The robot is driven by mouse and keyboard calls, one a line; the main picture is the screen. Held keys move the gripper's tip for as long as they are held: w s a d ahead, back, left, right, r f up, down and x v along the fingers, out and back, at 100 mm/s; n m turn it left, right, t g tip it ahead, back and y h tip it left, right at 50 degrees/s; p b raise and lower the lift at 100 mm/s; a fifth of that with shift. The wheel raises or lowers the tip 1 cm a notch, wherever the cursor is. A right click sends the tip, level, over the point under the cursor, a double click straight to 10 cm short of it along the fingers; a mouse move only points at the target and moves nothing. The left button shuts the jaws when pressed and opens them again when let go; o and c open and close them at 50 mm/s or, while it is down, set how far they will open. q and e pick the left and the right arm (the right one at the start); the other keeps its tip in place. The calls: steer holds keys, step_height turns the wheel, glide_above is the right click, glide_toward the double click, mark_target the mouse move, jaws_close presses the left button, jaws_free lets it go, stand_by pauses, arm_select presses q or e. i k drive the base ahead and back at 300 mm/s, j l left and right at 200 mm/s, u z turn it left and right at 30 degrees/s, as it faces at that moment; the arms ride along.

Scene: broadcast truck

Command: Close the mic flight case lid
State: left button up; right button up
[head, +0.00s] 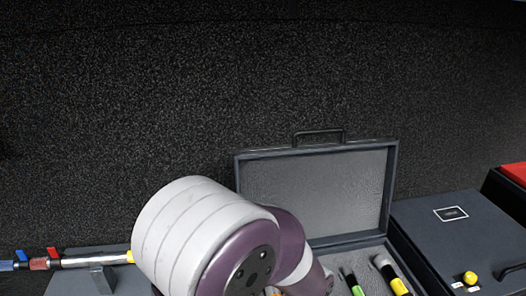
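The mic flight case (345,240) stands at the lower middle with its lid (325,190) raised nearly upright at the back. The lid has a grey lining, a dark frame and a dark handle (319,134) on its top edge. In the case lie a microphone with a green band (352,283) and one with a yellow band (392,276). A large white and purple link of my arm covers the left part of the case and the lid's lower left corner. Neither of my grippers shows in the head view.
Right of the case sits a closed dark box (450,225) with a label and a yellow knob (470,278). A red item (515,172) is at the far right. A dark carpeted wall rises behind.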

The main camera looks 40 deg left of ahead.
mark_target(340, 192)
steer(key=u, duration=1.1)
